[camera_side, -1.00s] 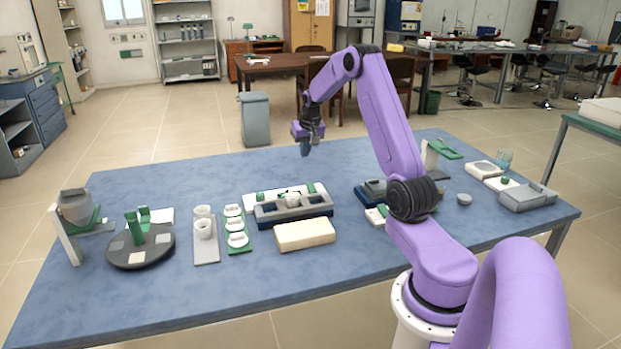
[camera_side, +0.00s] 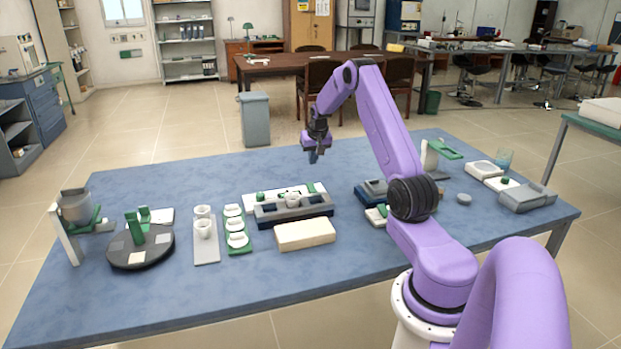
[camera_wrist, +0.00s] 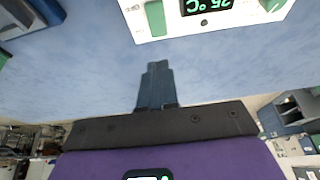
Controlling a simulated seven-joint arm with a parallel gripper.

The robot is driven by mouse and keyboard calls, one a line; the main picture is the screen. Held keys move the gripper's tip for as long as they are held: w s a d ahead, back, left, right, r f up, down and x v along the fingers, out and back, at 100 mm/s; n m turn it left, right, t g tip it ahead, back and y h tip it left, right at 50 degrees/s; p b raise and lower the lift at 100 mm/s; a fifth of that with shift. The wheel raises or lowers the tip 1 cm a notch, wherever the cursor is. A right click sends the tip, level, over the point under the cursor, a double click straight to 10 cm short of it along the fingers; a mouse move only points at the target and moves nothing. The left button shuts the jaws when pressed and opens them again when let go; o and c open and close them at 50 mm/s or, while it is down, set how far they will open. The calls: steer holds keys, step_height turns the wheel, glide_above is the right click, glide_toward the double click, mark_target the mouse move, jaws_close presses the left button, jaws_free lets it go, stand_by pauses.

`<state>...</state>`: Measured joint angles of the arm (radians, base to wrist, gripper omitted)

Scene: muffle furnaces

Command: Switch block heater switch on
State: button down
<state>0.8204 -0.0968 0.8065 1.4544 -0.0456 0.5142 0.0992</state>
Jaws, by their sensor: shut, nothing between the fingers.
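The block heater (camera_side: 293,210) appears to be the long dark grey unit near the table's middle, with a white panel (camera_side: 318,190) along its far side. In the wrist view its white panel (camera_wrist: 235,18) is at the top edge, partly cut off. It carries a lit display (camera_wrist: 207,5) reading 25 °C, a green rocker-like switch (camera_wrist: 155,18) left of it, a dark round knob (camera_wrist: 204,22) and another green part (camera_wrist: 272,4) at right. My gripper (camera_side: 313,158) is shut and empty, above the table beyond the panel, apart from it. Its fingertips also show in the wrist view (camera_wrist: 157,66).
A cream block (camera_side: 305,235) lies in front of the heater. A dark blue device (camera_side: 371,192) stands to its right. Green-and-white racks (camera_side: 237,230) and a round dark turntable (camera_side: 141,248) stand to its left. The blue table beyond the panel is clear.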

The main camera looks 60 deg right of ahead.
mark_target(310, 183)
steer(key=x, duration=0.9)
steer(key=shift+s+a+f, duration=0.15)
steer(key=shift+f, duration=0.25)
steer(key=shift+w+d+f, duration=0.2)
steer(key=shift+f, duration=0.2)
steer(key=shift+w+d+f, duration=0.2)
steer(key=shift+w+f, duration=0.05)
steer(key=shift+f, duration=0.35)
steer(key=shift+d+r, duration=0.1)
steer(key=shift+w+r, duration=0.1)
steer(key=shift+r, duration=0.15)
step_height(310, 183, up, 14)
steer(key=w+d, duration=0.1)
